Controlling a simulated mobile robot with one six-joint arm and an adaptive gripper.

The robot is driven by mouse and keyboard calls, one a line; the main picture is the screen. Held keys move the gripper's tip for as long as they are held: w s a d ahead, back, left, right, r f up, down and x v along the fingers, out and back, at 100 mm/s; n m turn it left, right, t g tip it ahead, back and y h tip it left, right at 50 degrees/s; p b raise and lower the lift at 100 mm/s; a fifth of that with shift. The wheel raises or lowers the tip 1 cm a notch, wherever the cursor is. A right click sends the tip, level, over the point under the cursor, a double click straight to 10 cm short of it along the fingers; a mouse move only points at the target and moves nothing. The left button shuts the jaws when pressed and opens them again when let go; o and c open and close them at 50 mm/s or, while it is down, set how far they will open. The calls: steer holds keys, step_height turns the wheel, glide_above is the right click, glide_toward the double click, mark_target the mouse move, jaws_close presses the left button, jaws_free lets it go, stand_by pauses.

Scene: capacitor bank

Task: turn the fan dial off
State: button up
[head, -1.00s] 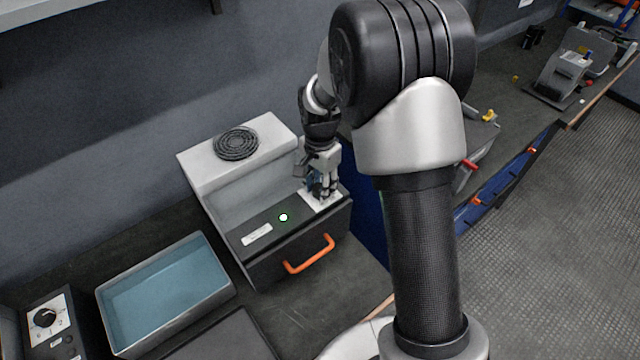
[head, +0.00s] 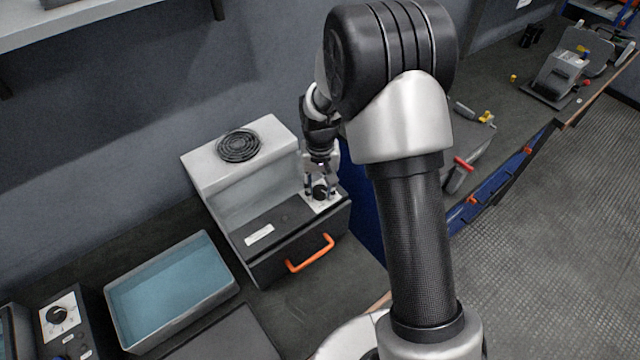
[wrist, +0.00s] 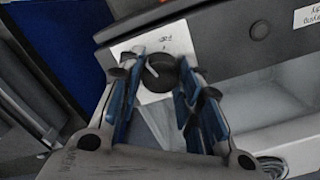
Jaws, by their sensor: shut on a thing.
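The fan dial is a black round knob with a pale pointer line (wrist: 159,72) on a white plate, marked "Fan", on the dark top of the fan box (head: 285,262). In the head view the dial (head: 320,193) shows at the box's right end. My gripper (wrist: 160,75) points down over it with its blue-padded fingers on either side, shut on the dial; it also shows in the head view (head: 321,188). A small round lamp (wrist: 259,30) on the same panel is dark. The pointer's exact setting is hard to read.
The box has an orange handle (head: 311,253) in front and a round black grille (head: 239,145) on its raised back. A blue-lined tray (head: 170,288) stands to the left, beside another panel with a dial (head: 57,315). Bench tools lie at the far right.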

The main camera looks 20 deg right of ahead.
mark_target(320, 189)
steer(key=shift+n, duration=1.1)
steer(key=o, duration=1.1)
step_height(320, 189, up, 12)
